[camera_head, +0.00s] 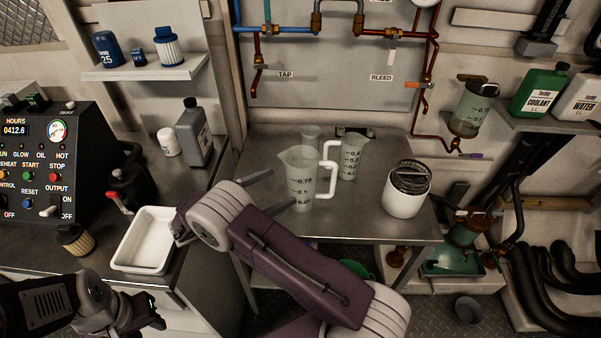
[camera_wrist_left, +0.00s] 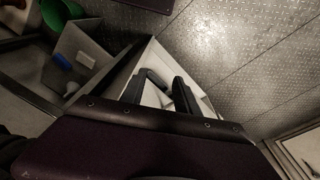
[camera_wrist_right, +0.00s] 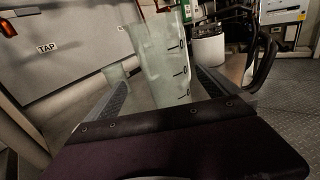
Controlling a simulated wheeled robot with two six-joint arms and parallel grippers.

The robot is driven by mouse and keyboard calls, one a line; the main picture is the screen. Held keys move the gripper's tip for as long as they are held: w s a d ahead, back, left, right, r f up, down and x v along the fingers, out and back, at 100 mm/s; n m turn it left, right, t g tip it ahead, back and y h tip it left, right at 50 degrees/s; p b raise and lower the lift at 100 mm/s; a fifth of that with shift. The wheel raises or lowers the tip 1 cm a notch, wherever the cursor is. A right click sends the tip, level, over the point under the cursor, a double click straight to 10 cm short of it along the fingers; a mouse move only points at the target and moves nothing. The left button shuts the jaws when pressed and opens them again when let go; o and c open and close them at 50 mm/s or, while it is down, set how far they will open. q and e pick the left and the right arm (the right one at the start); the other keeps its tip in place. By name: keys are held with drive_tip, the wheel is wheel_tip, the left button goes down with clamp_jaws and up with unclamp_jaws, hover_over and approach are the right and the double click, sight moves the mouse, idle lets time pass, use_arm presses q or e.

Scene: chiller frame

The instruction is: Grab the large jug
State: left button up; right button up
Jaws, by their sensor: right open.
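The large jug (camera_head: 295,172), clear with dark scale marks and a white handle on its right, stands upright on the metal table. My right gripper (camera_head: 274,190) is open, its fingers spread at the jug's left side. In the right wrist view the jug (camera_wrist_right: 160,65) rises between the finger tips; I cannot tell whether they touch it.
A white pot with a dark basket (camera_head: 403,200) stands at the table's right. A white tray (camera_head: 128,260) and a grey bottle (camera_head: 197,135) are on the left counter, by the control panel (camera_head: 20,170). Pipes (camera_head: 290,30) run along the back wall. The table's front is mostly clear.

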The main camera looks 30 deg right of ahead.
sight(288, 184)
drive_tip(key=d, duration=0.4)
drive_tip(key=shift+s+r, duration=0.25)
drive_tip(key=shift+s, duration=0.1)
drive_tip(key=shift+w+d+f, duration=0.1)
drive_tip(key=shift+w+f, duration=0.05)
drive_tip(key=shift+w, duration=0.05)
drive_tip(key=d, duration=0.5)
drive_tip(key=shift+w+p, duration=0.1)
drive_tip(key=shift+p, duration=0.3)
drive_tip(key=shift+a, duration=0.1)
drive_tip(key=shift+c, duration=1.2)
drive_tip(key=c, duration=1.3)
drive_tip(key=shift+o, duration=0.2)
wheel_tip(288, 184, up, 4)
drive_tip(key=shift+r+p, duration=0.1)
drive_tip(key=shift+p, duration=0.2)
use_arm(q)
drive_tip(key=shift+s+r+p, duration=0.2)
drive_tip(key=shift+r+p, duration=0.05)
drive_tip(key=shift+r, duration=0.4)
drive_tip(key=shift+s+r+p, duration=0.2)
drive_tip(key=shift+r, duration=0.4)
use_arm(e)
drive_tip(key=s+d+r, duration=0.6)
drive_tip(key=s, duration=0.3)
drive_tip(key=shift+s+d+r, duration=0.25)
drive_tip(key=shift+d+r, duration=0.1)
drive_tip(key=shift+d, duration=0.05)
